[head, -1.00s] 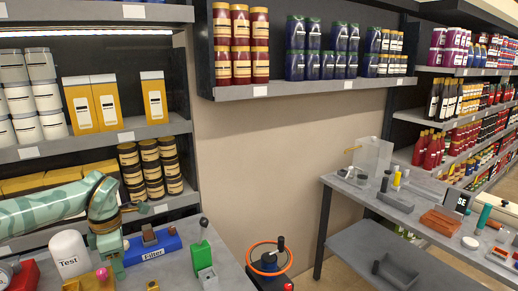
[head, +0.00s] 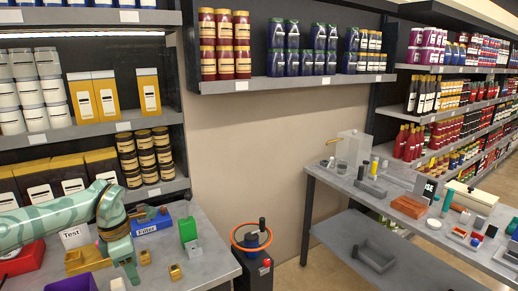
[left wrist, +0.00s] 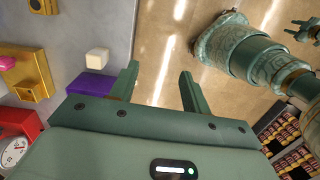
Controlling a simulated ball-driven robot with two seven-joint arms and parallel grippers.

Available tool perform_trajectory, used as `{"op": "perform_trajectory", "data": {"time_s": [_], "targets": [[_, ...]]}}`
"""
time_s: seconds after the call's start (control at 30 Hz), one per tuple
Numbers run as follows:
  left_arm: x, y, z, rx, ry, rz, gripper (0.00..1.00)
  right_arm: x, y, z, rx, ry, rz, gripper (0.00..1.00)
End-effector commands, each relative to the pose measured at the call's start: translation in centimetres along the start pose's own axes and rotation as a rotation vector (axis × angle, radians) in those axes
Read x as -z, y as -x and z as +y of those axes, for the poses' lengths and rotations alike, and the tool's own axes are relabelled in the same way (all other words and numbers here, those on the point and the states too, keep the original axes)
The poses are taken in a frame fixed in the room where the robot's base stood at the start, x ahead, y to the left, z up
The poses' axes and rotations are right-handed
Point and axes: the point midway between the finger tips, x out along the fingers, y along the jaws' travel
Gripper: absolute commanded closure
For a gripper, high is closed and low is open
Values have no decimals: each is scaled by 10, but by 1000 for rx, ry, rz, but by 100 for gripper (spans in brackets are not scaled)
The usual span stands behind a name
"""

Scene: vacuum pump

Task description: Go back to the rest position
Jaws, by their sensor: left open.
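My left arm comes in from the left in the head view, and its green gripper (head: 128,268) points down over the near side of the left table (head: 208,257). In the left wrist view the two fingers of my left gripper (left wrist: 158,88) stand apart with nothing between them. Beyond them are the table edge and the brown floor. A green patterned part of my body shows at upper right there. A small green claw-like shape at the right edge may be my right gripper; its state is unclear. No right gripper shows in the head view.
The left table holds a blue Filter box (head: 152,228), a green block (head: 188,230), a Test sign (head: 75,236), a red box (head: 22,260) and a purple box (left wrist: 91,83). Floor lies before the right table (head: 322,182).

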Motion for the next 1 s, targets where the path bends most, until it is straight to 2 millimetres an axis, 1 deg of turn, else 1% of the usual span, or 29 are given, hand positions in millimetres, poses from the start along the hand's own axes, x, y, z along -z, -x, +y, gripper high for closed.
{"op": "perform_trajectory", "data": {"time_s": [0.13, 0.27, 0.37, 0.47, 0.57, 0.6, 0.67, 0.7, 0.77, 0.8, 0.87, 0.9, 0.97, 1.0], "targets": [[-18, -18, -11, 48, 23, -68, 53, 6, -1, 2, -2, 0, 9, 64], [-40, -39, -25, 113, 65, -160, 53, 6, -1, 2, -2, 1, 8, 64], [-63, -60, -40, 186, 125, -258, 53, 2, -2, 2, -2, 1, 2, 64], [-91, -85, -60, 288, 228, -386, 53, -1, -2, 2, -2, 2, -1, 64], [-125, -120, -86, 450, 441, -569, 53, -1, -3, 2, -2, 2, -2, 64], [-138, -138, -96, 533, 583, -655, 53, -1, -4, 2, -2, 2, -2, 64], [-147, -169, -104, 661, 856, -778, 53, -1, -5, 2, -2, 2, -2, 64], [-145, -194, -107, 738, 1073, -845, 53, -2, -5, 2, -2, 2, -3, 64], [-127, -236, -108, 821, 1414, -913, 53, -2, -6, 2, -2, 2, -3, 64], [-111, -261, -109, 851, 1606, -934, 53, -2, -6, 2, -2, 2, -3, 64], [-83, -296, -115, 870, 1855, -943, 53, -2, -7, 2, -2, 2, -4, 64], [-63, -318, -121, 872, 2008, -939, 53, -2, -7, 2, -2, 2, -4, 64], [-33, -350, -134, 862, 2220, -920, 53, -2, -7, 2, -2, 2, -4, 64], [-12, -369, -145, 846, 2353, -903, 53, -2, -7, 2, -2, 2, -4, 64]]}}
